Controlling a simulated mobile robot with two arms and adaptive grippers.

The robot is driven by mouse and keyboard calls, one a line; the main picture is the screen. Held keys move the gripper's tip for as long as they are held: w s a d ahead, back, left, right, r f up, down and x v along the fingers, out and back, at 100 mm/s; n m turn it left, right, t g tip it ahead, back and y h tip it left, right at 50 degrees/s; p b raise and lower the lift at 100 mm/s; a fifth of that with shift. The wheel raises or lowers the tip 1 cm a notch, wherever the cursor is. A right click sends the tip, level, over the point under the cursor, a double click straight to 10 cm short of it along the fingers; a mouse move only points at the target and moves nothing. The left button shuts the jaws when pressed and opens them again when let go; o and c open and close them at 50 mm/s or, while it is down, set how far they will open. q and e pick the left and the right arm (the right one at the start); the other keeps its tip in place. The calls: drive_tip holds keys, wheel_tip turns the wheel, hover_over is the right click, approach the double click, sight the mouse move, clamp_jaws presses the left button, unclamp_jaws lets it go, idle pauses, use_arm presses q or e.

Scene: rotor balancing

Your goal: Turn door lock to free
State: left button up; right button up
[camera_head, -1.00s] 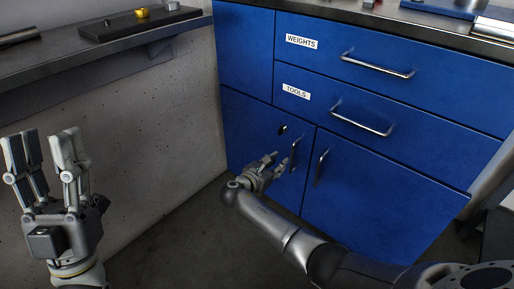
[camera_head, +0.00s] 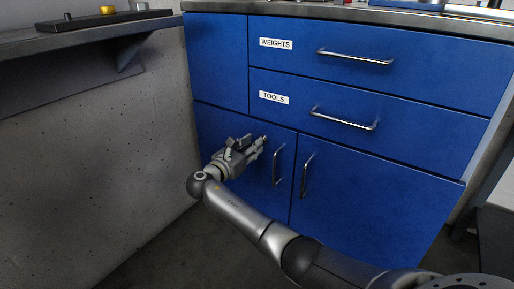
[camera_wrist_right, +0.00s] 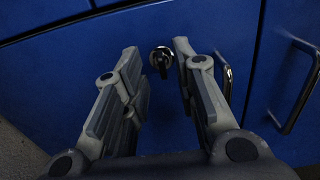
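The door lock (camera_wrist_right: 162,60) is a round metal lock with a dark knob, set near the top of the left blue cabinet door (camera_head: 230,122). The knob looks roughly upright in the right wrist view. My right gripper (camera_head: 263,143) is at this door, left of its handle, and hides the lock in the head view. In the right wrist view, the fingers of my right gripper (camera_wrist_right: 155,48) are apart, with the lock between the tips or just beyond them. I cannot tell whether they touch it. My left gripper is out of view.
The left door's vertical handle (camera_head: 277,165) is close to the right of my fingers; the right door's handle (camera_head: 307,175) is beyond it. Drawers labelled WEIGHTS (camera_head: 275,43) and TOOLS (camera_head: 273,97) are above. A concrete wall (camera_head: 90,160) stands to the left.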

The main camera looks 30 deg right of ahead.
drive_tip(key=shift+b+x, duration=0.65)
drive_tip(key=shift+x, duration=1.1)
clamp_jaws()
